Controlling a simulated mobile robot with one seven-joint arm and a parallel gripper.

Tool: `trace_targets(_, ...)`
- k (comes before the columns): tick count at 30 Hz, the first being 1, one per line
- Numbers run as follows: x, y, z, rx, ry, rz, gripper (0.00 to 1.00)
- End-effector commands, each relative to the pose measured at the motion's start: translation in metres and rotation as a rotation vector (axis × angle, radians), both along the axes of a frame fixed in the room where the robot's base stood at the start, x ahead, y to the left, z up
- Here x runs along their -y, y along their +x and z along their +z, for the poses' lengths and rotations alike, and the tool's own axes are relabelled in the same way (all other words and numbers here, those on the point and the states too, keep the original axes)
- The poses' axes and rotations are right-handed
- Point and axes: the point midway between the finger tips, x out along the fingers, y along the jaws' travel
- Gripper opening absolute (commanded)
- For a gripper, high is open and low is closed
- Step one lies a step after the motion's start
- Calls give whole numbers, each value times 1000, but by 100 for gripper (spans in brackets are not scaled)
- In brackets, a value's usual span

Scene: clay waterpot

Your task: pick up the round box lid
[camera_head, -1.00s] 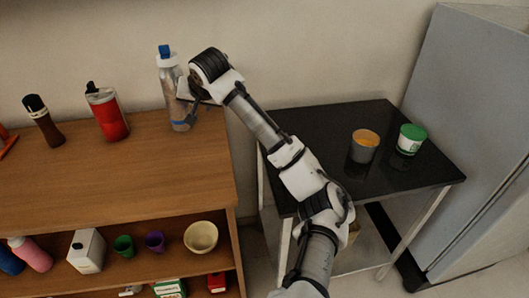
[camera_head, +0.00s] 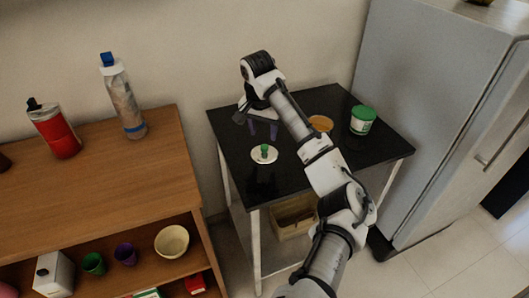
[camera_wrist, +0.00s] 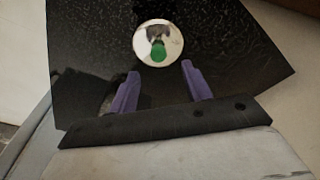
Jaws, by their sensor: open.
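The round lid (camera_head: 256,156) lies on the black table, a pale disc with a green knob (camera_head: 264,150) at its middle. In the wrist view the lid (camera_wrist: 144,48) shows just beyond the fingertips, roughly midway between them, with its green knob (camera_wrist: 158,52) on the near side. My gripper (camera_head: 262,134) is above the table and behind the lid in the head view. In the wrist view my gripper (camera_wrist: 160,70) has its two purple fingers wide apart with nothing between them.
The black table (camera_head: 235,180) also bears an orange-topped container (camera_head: 320,123), partly behind my arm, and a green-lidded tub (camera_head: 362,120). A grey fridge (camera_head: 420,110) stands at right. A wooden shelf unit (camera_head: 100,180) with a bottle (camera_head: 122,100) stands at left.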

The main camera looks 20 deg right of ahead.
Motion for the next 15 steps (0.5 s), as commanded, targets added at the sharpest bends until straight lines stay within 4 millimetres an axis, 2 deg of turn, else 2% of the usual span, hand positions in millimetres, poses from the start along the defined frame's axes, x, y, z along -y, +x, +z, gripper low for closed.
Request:
trace_targets(4,2,0,-9,-1,-1,0,48)
trace_targets(10,4,0,-40,-1,0,-1,48)
trace_targets(15,4,1,-53,0,0,0,48)
